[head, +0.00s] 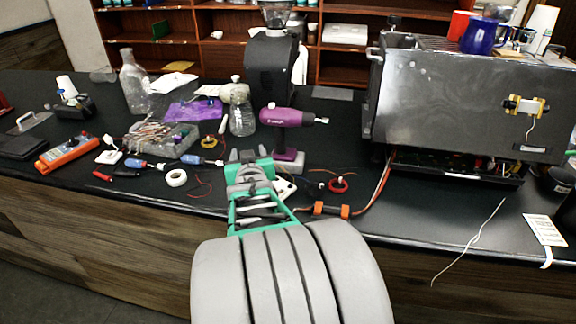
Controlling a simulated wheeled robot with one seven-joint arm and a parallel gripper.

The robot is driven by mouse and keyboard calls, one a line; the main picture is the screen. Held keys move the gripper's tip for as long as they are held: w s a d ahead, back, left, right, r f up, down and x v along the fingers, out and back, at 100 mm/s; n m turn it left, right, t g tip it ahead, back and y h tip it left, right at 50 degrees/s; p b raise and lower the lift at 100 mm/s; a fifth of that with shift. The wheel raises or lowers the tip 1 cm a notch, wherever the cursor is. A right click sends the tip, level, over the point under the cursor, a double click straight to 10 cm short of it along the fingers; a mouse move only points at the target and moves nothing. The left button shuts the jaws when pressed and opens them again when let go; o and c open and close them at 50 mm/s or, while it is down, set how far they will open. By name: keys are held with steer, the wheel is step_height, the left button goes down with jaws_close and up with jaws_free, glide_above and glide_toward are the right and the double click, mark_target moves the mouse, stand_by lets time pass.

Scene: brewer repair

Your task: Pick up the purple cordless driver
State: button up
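The purple cordless driver (282,117) stands upright on the dark counter, its bit pointing right. Its dark handle runs down to a base with a purple band and a grey bottom (289,160). My gripper (249,158), grey and green, is in front of the driver and slightly to its left, close to its base in the picture. My arm comes up from the bottom of the view. The fingertips point away from the camera, so I cannot tell whether they are open or touch the driver. Nothing shows clearly between them.
A large metal brewer (450,95) stands right, with red wires in front. A black grinder (271,72) stands behind the driver. Left are a glass bottle (135,85), an orange meter (67,152), a tray of tools (180,146) and tape rolls. The counter's right front is mostly clear.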

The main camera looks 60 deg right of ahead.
mark_target(279, 133)
steer(key=s+d+h, duration=0.1)
steer(key=d, duration=0.1)
steer(key=s+d+m+h, duration=0.1)
steer(key=s+d, duration=0.1)
steer(key=s+d+h+b, duration=0.1)
steer(key=s+d, duration=0.1)
steer(key=d, duration=0.1)
steer(key=shift+f+m+h, duration=0.1)
steer(key=shift+m+h, duration=0.2)
steer(key=shift+h, duration=0.1)
steer(key=x, duration=0.2)
steer(key=p+x, duration=0.1)
steer(key=x, duration=0.1)
steer(key=r+x, duration=0.1)
steer(key=x, duration=0.2)
steer(key=shift+w+p, duration=0.15)
steer(key=shift+p, duration=0.2)
steer(key=shift+c, duration=0.3)
jaws_close()
steer(key=shift+r, duration=0.2)
